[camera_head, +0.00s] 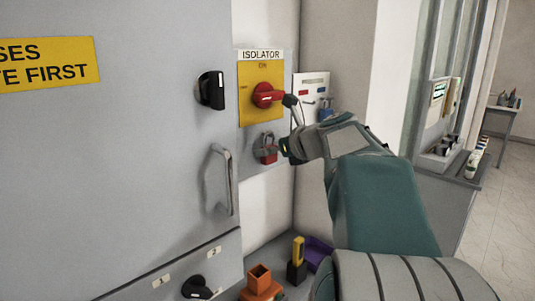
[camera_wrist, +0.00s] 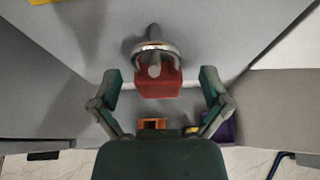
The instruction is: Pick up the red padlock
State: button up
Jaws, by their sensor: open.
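The red padlock (camera_head: 268,154) hangs by its shackle on the grey isolator panel, below the red rotary handle (camera_head: 266,94). In the wrist view the padlock (camera_wrist: 158,82) shows its red body and metal shackle, hung on a grey peg. My gripper (camera_head: 288,126) is in front of the panel, just right of the padlock in the head view. In the wrist view my gripper (camera_wrist: 161,80) is open, with one finger on each side of the padlock body and a visible gap on both sides. Its jaws are empty.
A grey cabinet with a door handle (camera_head: 221,180) and a black knob (camera_head: 211,90) stands left. Below are an orange block-shaped item (camera_head: 260,278), a yellow-and-black item (camera_head: 297,260) and a purple bin (camera_head: 317,252). A small white board (camera_head: 312,90) with tags is right of the isolator.

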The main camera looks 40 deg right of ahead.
jog(key=shift+w+a+f, duration=0.1)
jog(key=shift+w+f, duration=0.05)
jog(key=shift+w, duration=0.15)
jog(key=c, duration=1.3)
jog(key=shift+r, duration=0.55)
jog(key=shift+s+r, duration=0.2)
jog(key=shift+r, duration=0.1)
jog(key=s, duration=0.6)
jog(key=s+d, duration=0.1)
jog(key=s, duration=1)
jog(key=shift+s+d+r, duration=0.15)
jog(key=shift+s+d, duration=0.05)
jog(key=shift+s, duration=0.15)
